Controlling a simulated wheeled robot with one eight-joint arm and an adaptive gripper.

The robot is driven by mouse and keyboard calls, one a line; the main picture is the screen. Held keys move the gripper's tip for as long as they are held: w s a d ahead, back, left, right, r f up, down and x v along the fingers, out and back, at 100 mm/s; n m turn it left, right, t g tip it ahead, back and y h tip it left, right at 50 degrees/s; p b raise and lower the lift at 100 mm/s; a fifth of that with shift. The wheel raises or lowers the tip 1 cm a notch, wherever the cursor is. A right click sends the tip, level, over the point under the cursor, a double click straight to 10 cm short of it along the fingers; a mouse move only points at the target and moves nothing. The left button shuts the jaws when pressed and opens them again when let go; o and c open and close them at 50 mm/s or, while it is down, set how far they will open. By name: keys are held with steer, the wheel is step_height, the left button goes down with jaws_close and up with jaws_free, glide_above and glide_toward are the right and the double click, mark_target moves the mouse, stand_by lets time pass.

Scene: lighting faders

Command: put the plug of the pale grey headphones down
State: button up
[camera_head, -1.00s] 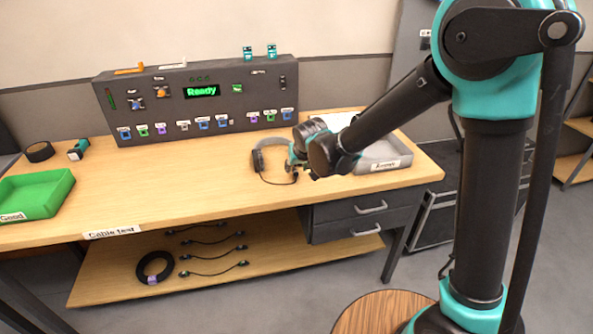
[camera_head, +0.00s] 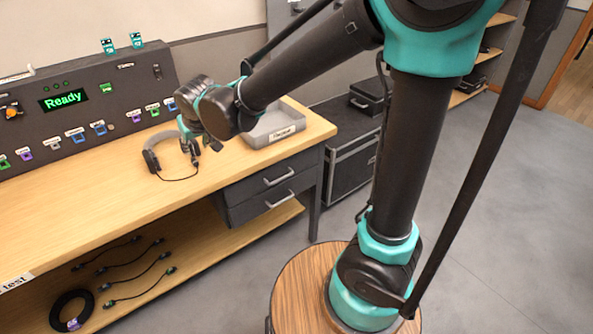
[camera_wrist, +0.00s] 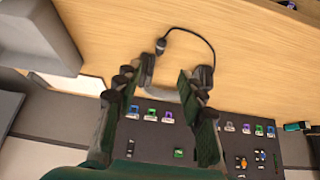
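The pale grey headphones (camera_head: 151,160) rest on the wooden desk, partly hidden behind my wrist. Their thin black cable (camera_head: 178,180) loops over the desk beside them. In the wrist view the headphones' dark ear cup (camera_wrist: 206,74) and the cable (camera_wrist: 192,33) show past my fingers. The plug (camera_wrist: 161,45) is at the cable's end near the other ear cup and looks to lie on the desk, apart from my fingers. My gripper (camera_wrist: 160,90) is open, with its two fingers apart and no plug between them. It hangs above the headphones; it also shows in the head view (camera_head: 202,147).
A grey tray (camera_head: 262,138) with a label stands on the desk right of my gripper. The dark panel with a green "Ready" display (camera_head: 63,99) stands along the back. The desk in front of the headphones is clear. Several cables (camera_head: 135,285) lie on the lower shelf.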

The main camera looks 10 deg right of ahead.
steer(key=w+d+f+m+h, duration=0.1)
steer(key=d+f+m+h, duration=0.1)
steer(key=d, duration=1.4)
steer(key=s+d+f+m, duration=0.1)
steer(key=s+d+f, duration=0.2)
steer(key=d, duration=0.5)
steer(key=s+d+f+m+g+h, duration=0.1)
steer(key=s+d+f, duration=0.2)
steer(key=s+d, duration=0.3)
steer(key=s+d+f+m, duration=0.2)
steer(key=s+d+f, duration=0.1)
steer(key=d, duration=0.8)
steer(key=shift+s+g+h, duration=0.3)
steer(key=shift+s, duration=0.45)
steer(key=shift+w, duration=0.1)
